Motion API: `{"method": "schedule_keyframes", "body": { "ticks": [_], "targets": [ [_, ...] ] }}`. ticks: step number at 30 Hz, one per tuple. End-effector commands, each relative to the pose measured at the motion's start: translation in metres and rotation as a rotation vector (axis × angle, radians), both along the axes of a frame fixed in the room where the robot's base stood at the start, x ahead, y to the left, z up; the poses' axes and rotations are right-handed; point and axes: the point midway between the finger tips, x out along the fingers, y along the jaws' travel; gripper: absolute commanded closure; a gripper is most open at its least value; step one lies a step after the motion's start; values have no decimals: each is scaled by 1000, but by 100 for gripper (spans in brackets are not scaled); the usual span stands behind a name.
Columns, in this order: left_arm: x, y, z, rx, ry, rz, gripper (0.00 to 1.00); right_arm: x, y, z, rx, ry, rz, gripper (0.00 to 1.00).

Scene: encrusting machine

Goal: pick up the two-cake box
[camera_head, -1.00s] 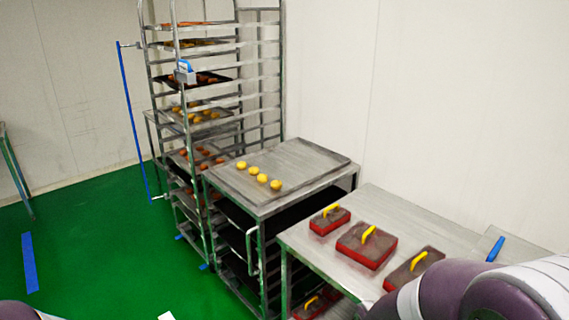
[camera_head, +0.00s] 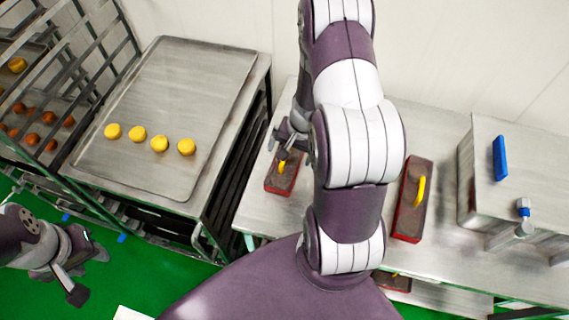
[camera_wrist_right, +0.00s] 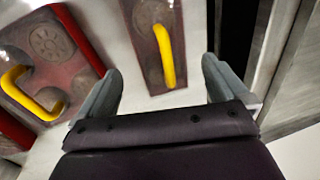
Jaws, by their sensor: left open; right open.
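A small narrow red-sided box (camera_head: 281,184) with a brown top and a yellow handle lies on the metal table, partly covered by my right gripper (camera_head: 290,142). In the right wrist view this narrow box (camera_wrist_right: 150,16) lies ahead between the open fingers of my right gripper (camera_wrist_right: 163,70). A round mark shows on its top; I cannot count its cakes for sure. The right gripper is empty and appears above the box, apart from it. My left gripper (camera_head: 89,273) is open and empty at lower left, over the green floor.
A wider box (camera_wrist_right: 78,62) lies left in the wrist view; my right arm hides it in the head view. A long box (camera_head: 408,222) and a metal machine (camera_head: 465,185) stand right. A tray (camera_head: 195,95) with several yellow cakes and a rack (camera_head: 100,50) are left.

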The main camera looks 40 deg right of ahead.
Motion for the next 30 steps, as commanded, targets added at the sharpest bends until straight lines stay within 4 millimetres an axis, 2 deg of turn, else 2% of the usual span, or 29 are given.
{"method": "schedule_keyframes", "body": {
  "ticks": [10,13,18,19,23,24,30],
  "targets": [
    [0,0,-8,0,-1,0,57,13,4,-53,-1,0,4,0],
    [0,0,-8,0,-1,0,57,14,5,-59,0,0,3,0],
    [0,0,-8,0,-1,0,57,14,5,-59,-1,-2,4,0],
    [0,0,-8,0,-1,0,57,14,5,-59,-1,-2,4,3],
    [0,0,-8,0,-1,0,57,14,5,-58,-1,-2,3,46],
    [0,0,-8,0,-1,0,57,14,5,-58,-1,-2,3,48],
    [0,0,-8,0,-1,0,57,14,5,-59,-1,-2,3,48]
  ]
}}
